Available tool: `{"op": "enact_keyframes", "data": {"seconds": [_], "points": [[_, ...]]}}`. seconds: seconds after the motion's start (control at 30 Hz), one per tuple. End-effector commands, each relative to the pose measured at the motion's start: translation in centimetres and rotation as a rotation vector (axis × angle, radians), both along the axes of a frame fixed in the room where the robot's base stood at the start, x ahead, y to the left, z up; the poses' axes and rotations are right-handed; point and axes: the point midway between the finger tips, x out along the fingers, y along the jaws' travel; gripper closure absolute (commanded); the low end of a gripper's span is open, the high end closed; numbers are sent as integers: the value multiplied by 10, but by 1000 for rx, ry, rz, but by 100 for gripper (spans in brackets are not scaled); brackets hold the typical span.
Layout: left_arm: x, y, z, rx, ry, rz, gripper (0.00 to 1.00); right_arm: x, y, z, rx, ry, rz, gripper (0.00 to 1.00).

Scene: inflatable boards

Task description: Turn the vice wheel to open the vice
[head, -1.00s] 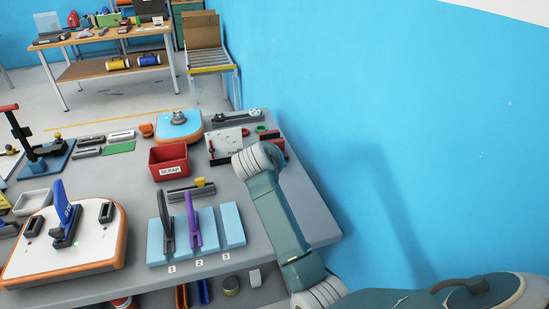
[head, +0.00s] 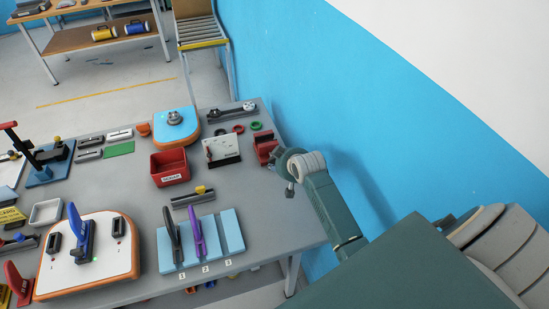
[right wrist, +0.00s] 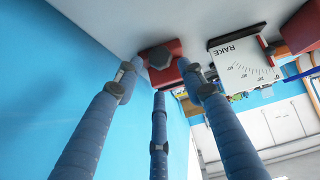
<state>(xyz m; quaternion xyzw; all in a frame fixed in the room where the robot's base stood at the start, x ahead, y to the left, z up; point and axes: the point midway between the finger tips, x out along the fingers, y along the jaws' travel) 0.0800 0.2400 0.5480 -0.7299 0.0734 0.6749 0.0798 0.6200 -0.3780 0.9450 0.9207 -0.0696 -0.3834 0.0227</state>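The red vice (head: 265,146) stands at the right edge of the bench in the head view. In the right wrist view the red vice body (right wrist: 172,76) shows with a dark, faceted wheel or knob (right wrist: 158,58) facing the camera. My right gripper (head: 281,160) is just right of the vice in the head view. In the right wrist view its three fingers are spread around the wheel with space between them. I cannot tell whether any finger touches it. How far the vice jaws are apart is not clear. My left gripper is out of view.
A white rake gauge board (head: 221,149) stands left of the vice, and a red scrap bin (head: 169,166) beyond it. Green and red rings (head: 256,126) lie behind. The blue wall (head: 330,110) is close on the right. Blue slotted blocks (head: 232,232) sit at the bench front.

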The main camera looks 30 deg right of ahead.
Motion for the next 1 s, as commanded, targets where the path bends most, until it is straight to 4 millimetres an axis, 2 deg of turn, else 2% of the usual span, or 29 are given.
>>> {"op": "enact_keyframes", "data": {"seconds": [0.17,0.4,0.57,0.97,1.0], "points": [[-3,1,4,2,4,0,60,23,-4,-21,0,1,0,60],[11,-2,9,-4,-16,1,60,45,-9,-43,-1,2,1,60],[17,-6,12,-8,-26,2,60,52,-11,-51,-2,0,1,60],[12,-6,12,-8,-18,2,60,55,-12,-55,-3,0,1,60],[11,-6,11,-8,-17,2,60,55,-12,-55,-3,0,1,64]]}}
